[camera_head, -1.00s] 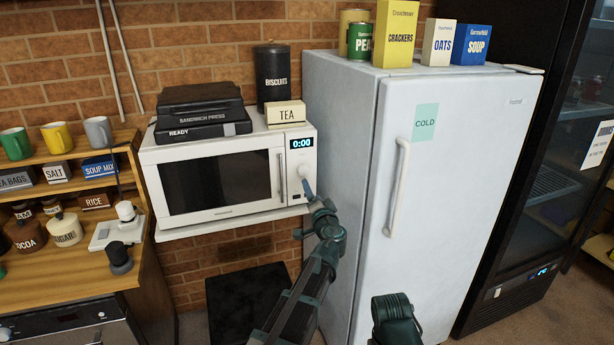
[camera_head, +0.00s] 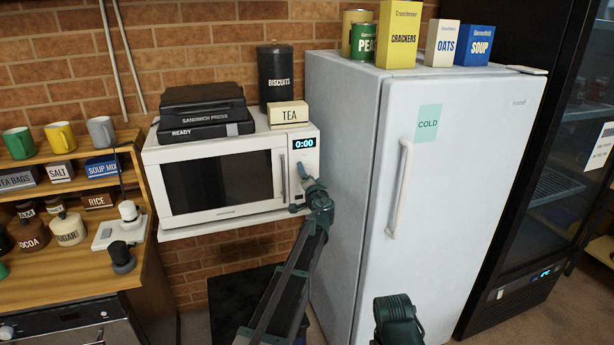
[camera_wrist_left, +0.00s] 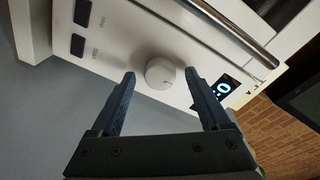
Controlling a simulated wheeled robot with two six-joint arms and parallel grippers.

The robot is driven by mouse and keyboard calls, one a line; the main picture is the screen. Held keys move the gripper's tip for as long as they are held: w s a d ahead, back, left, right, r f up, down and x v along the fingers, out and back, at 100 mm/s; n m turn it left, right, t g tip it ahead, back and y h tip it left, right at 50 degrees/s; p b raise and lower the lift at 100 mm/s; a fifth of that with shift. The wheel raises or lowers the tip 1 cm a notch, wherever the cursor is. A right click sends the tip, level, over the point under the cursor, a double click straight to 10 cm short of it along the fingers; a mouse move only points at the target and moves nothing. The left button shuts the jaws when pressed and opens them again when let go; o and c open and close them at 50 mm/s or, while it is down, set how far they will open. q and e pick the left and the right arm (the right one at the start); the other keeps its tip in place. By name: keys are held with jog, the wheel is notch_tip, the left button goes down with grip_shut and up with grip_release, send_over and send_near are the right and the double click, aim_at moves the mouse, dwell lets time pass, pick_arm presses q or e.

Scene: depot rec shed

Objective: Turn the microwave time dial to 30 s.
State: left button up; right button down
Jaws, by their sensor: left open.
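The white microwave (camera_head: 232,146) stands on a wall shelf, its door shut and its lit display (camera_head: 304,143) reading 0:00. The round white time dial (camera_wrist_left: 160,72) shows in the left wrist view, with a small mark near its edge; in the head view my gripper mostly covers it. My left gripper (camera_head: 304,172) is at the control panel. In the left wrist view its two blue fingers (camera_wrist_left: 160,78) are open, one on each side of the dial, with gaps visible. Two dark buttons (camera_wrist_left: 80,28) sit along the panel. My right gripper is not visible, only part of that arm.
The white fridge (camera_head: 345,180) stands close at the right of the microwave. The vertical door handle (camera_head: 283,176) is just left of the panel. A sandwich press (camera_head: 203,115) and a tea box (camera_head: 289,113) sit on top. A shelf unit with mugs is at the left.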

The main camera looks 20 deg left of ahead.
pick_arm(q)
grip_shut()
dwell(0.3)
jog(key=shift+m, duration=0.4)
jog(key=shift+r+m+g+p, duration=0.15)
jog(key=shift+m+p, duration=0.25)
jog(key=shift+m, duration=0.75)
jog(key=shift+m+g+p, duration=0.15)
jog(key=shift+m+p, duration=0.2)
jog(key=shift+m, duration=0.8)
grip_release()
